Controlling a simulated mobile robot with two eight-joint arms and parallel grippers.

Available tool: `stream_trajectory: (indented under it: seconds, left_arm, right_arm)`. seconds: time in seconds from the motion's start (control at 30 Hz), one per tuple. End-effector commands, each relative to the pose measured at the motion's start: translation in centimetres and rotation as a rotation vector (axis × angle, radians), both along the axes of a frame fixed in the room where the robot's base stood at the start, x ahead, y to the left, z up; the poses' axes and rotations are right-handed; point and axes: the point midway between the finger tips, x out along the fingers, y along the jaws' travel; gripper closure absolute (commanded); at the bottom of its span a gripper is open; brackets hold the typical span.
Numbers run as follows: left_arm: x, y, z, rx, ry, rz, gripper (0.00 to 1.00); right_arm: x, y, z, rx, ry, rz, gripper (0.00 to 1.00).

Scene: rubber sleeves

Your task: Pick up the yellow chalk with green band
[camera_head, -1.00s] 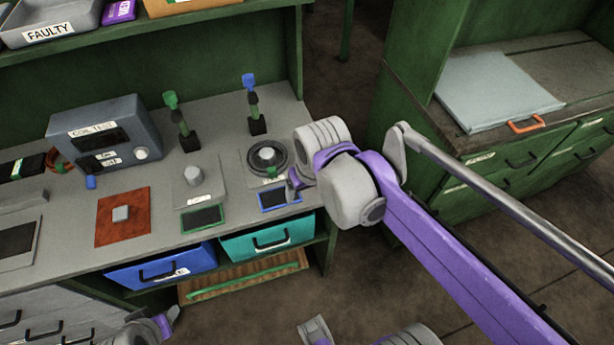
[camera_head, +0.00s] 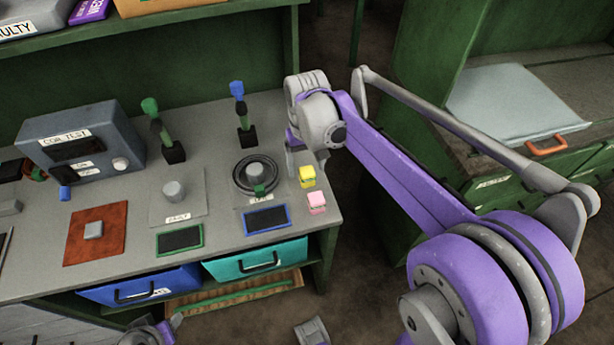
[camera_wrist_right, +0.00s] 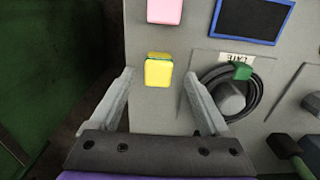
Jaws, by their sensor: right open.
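The yellow chalk with green band (camera_head: 307,176) is a small block on the grey bench near its right end. In the right wrist view the yellow chalk (camera_wrist_right: 158,72) lies between the fingertips of my right gripper (camera_wrist_right: 160,82), with a gap on each side. That gripper is open and empty. In the head view my right gripper (camera_head: 305,158) is just behind the chalk, partly hidden by its own wrist. My left gripper (camera_head: 163,330) shows only in part at the bottom edge; its jaws cannot be made out.
A pink block (camera_head: 317,202) sits just in front of the yellow chalk. A coiled dark ring (camera_head: 240,175) on a grey plate and a blue-framed dark panel (camera_head: 267,220) are to the left. A blue-topped stand (camera_head: 243,120) rises behind. The bench's right edge is close.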

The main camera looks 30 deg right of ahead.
Motion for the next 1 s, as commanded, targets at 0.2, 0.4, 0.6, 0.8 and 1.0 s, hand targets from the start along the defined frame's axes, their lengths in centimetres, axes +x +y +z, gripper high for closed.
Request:
stream_trajectory:
  seconds: [0.2, 0.4, 0.6, 0.8, 1.0]
  left_arm:
    - [-0.1, 0.0, -0.5, 0.000, 0.002, 0.000, 0.50]
    - [0.0, 0.0, -0.6, 0.000, 0.002, 0.000, 0.50]
    - [0.0, 0.0, -0.6, 0.000, 0.002, 0.000, 0.50]
    - [-0.1, 0.0, -0.6, 0.000, 0.002, 0.000, 0.50]
    - [-0.1, 0.0, -0.6, 0.000, 0.002, 0.000, 0.50]
  right_arm:
    - [0.2, -0.2, -3.4, 0.000, 0.000, 0.000, 0.20]
    - [0.2, -0.2, -4.1, 0.000, -0.001, 0.000, 0.20]
    - [0.2, -0.2, -4.1, 0.000, -0.001, 0.000, 0.31]
    - [0.2, -0.2, -4.1, 0.000, 0.000, 0.000, 0.67]
    - [0.2, -0.2, -4.1, 0.000, 0.000, 0.000, 1.00]
